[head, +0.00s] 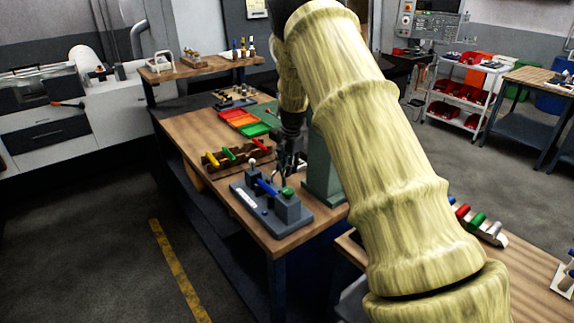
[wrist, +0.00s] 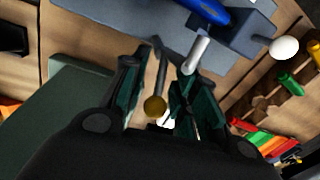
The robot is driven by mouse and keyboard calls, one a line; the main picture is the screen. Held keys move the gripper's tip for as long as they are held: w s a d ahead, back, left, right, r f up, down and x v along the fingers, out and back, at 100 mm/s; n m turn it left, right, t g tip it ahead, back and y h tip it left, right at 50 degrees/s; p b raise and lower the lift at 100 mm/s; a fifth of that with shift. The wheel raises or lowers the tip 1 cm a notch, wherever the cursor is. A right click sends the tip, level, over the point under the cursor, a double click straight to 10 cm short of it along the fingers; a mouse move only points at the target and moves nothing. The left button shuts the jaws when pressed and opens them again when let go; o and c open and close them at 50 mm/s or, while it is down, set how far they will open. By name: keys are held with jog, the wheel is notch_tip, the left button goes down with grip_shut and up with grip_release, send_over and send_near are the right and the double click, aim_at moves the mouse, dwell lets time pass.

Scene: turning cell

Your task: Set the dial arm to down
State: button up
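A grey fixture (head: 277,217) stands near the front edge of the wooden bench, with a blue handle (head: 266,187) and a green-topped part (head: 287,191). In the wrist view the blue handle (wrist: 208,10) and a silver cylinder (wrist: 197,53) show beyond my fingers. A thin dark rod with a brass ball end (wrist: 155,106) lies between my fingers; it may be the dial arm, but I cannot tell for sure. My gripper (head: 289,165) is over the back of the fixture, pointing down. In the wrist view my gripper (wrist: 157,75) has its fingers apart, with gaps beside the rod.
A rack with yellow, green and red handles (head: 232,154) stands behind the fixture. Red and green trays (head: 244,121) lie farther back. A green-grey column (head: 322,170) stands close to the right of my gripper. A white ball knob (wrist: 284,47) shows beside the fixture.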

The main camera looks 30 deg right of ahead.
grip_shut()
